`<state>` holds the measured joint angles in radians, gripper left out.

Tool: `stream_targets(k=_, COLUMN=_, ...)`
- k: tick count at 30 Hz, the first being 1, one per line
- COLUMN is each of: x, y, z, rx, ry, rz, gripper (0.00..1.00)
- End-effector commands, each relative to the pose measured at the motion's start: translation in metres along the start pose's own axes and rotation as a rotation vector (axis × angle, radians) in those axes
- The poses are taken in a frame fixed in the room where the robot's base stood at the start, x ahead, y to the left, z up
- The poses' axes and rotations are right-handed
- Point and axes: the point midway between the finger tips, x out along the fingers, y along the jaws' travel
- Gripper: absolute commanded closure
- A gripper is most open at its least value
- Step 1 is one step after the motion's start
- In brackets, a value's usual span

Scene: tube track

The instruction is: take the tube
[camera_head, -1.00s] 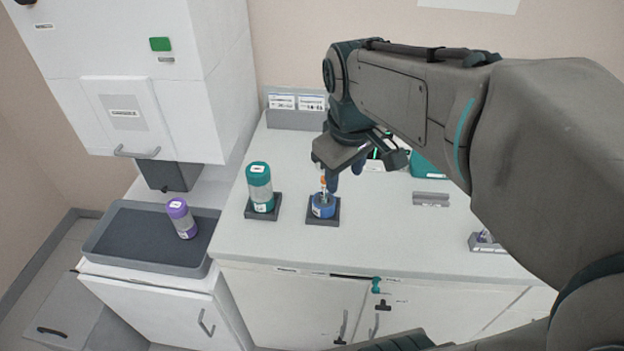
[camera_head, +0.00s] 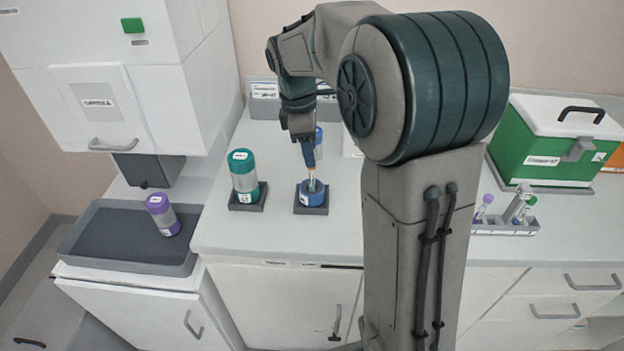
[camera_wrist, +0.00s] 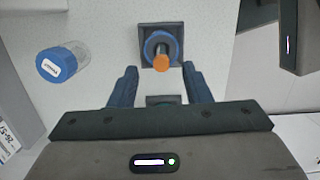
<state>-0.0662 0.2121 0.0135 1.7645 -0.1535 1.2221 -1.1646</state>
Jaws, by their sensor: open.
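The tube (camera_head: 312,184) stands upright in a round blue holder on a dark square base on the counter. My gripper (camera_head: 309,160) points down just above the tube in the head view. In the wrist view my gripper (camera_wrist: 159,69) is open, with one blue finger on each side of the cap and nothing held. The cap appears centred between the fingertips. I cannot tell how far the tips are from it.
A teal-capped bottle (camera_head: 243,177) stands on a dark base left of the tube. A blue-capped jar (camera_wrist: 62,64) stands close behind it. A purple-capped jar (camera_head: 162,212) is in the grey tray (camera_head: 95,244). A tube rack (camera_head: 505,228) and green box (camera_head: 548,150) are at right.

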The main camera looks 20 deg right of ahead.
Motion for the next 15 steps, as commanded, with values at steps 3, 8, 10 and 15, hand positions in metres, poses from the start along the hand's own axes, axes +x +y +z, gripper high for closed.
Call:
stream_targets(k=3, x=0.016, y=0.000, z=0.000, rx=0.001, ry=-0.001, rz=-0.001, gripper=0.56)
stream_targets(k=8, x=0.026, y=0.000, z=0.000, rx=0.001, ry=0.000, rz=0.000, gripper=0.56)
stream_targets(k=10, x=0.033, y=-0.001, z=-0.001, rx=0.001, ry=0.000, rz=-0.001, gripper=0.56)
stream_targets(k=15, x=0.059, y=-0.002, z=-0.004, rx=0.000, ry=-0.001, rz=-0.003, gripper=0.56)
